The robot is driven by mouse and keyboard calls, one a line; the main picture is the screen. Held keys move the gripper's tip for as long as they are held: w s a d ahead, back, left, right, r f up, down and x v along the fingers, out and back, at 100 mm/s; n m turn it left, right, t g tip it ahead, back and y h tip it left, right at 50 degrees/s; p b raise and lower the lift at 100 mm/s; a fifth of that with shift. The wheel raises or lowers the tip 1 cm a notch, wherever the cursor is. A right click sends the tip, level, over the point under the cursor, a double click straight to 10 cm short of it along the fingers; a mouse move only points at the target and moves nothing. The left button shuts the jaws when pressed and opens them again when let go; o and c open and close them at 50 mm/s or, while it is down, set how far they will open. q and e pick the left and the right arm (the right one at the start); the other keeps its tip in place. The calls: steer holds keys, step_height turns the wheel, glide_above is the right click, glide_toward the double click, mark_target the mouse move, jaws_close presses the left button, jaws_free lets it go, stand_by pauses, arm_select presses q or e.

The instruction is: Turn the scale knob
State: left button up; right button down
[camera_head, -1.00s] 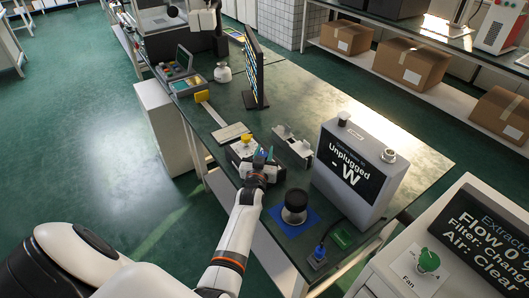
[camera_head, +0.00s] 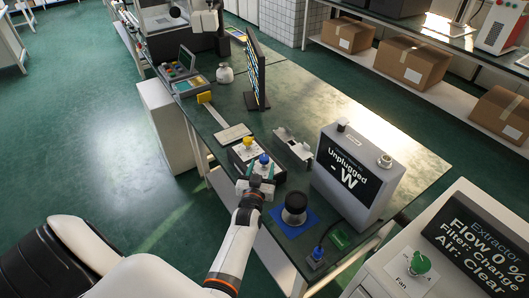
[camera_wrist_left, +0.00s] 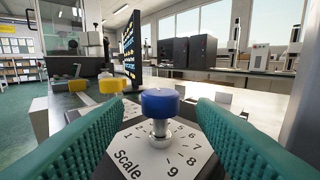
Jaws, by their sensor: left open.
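The scale knob is a blue cap on a silver stem (camera_wrist_left: 160,104), standing on a white plate (camera_wrist_left: 160,152) marked "Scale" with a ring of numbers. In the head view the blue knob (camera_head: 264,160) shows just beyond my left gripper (camera_head: 259,180). In the left wrist view the teal fingers of the left gripper (camera_wrist_left: 160,140) are open, one on each side of the knob, with gaps to it. The knob stands ahead of and between them, and neither finger appears to touch it. My right gripper is not in view.
A yellow knob (camera_head: 247,140) stands just behind the blue one. A grey box reading "Unplugged - W" (camera_head: 354,175) stands to the right, with a black round knob on a blue mat (camera_head: 293,220) before it. A dark screen (camera_head: 257,75) stands upright farther back.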

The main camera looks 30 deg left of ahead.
arm_select(q)
steer(key=p+v, duration=0.2)
steer(key=v, duration=0.4)
stand_by(0.4)
